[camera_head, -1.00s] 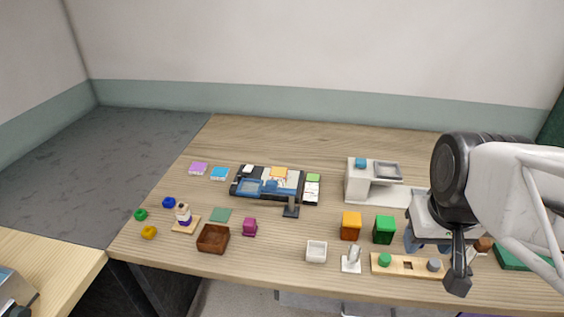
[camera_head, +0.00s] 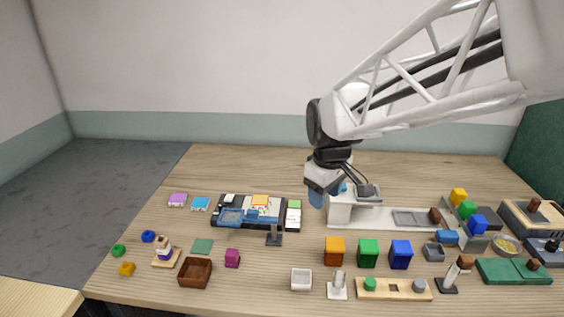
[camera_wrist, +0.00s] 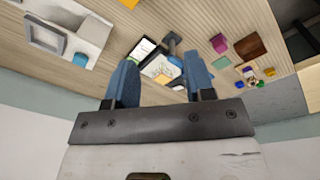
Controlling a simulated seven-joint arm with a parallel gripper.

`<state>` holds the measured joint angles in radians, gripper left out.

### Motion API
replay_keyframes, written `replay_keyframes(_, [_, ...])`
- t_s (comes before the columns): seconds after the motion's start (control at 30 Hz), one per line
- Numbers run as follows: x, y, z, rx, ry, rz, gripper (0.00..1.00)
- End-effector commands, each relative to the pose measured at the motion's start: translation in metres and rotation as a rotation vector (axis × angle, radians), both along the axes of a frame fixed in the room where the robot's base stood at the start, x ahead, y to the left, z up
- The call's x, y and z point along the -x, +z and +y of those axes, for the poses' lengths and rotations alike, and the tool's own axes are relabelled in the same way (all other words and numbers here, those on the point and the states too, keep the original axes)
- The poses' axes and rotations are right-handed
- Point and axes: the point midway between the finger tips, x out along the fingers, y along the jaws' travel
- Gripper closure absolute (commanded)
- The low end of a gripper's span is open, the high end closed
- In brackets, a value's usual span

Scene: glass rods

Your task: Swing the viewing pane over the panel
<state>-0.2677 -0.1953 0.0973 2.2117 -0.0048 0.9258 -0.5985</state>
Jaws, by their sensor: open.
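The dark panel (camera_head: 253,228) lies flat left of the middle of the table, with pale, orange and green cards on it. A blue-framed see-through pane (camera_head: 231,216) lies over its left front part; I take this for the viewing pane. A dark upright post (camera_head: 274,236) stands at the panel's front edge. My gripper (camera_head: 317,200) is open and empty, above the table to the right of the panel. In the wrist view, my gripper's two blue fingers (camera_wrist: 160,72) are spread apart, with part of the panel (camera_wrist: 150,50) beyond them. The right finger may hide the pane there.
A white stand with a long base (camera_head: 370,219) is close to the right of my gripper. Orange (camera_head: 335,250), green (camera_head: 367,253) and blue blocks (camera_head: 401,254) stand in front. A brown tray (camera_head: 195,273) sits front left. The table behind the panel is clear.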

Motion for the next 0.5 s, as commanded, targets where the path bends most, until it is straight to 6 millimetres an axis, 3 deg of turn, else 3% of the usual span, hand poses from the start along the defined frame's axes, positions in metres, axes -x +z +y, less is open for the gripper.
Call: replay_keyframes(0.5, [-0.081, -0.046, 0.110, 0.038, 0.417, 0.055, 0.51])
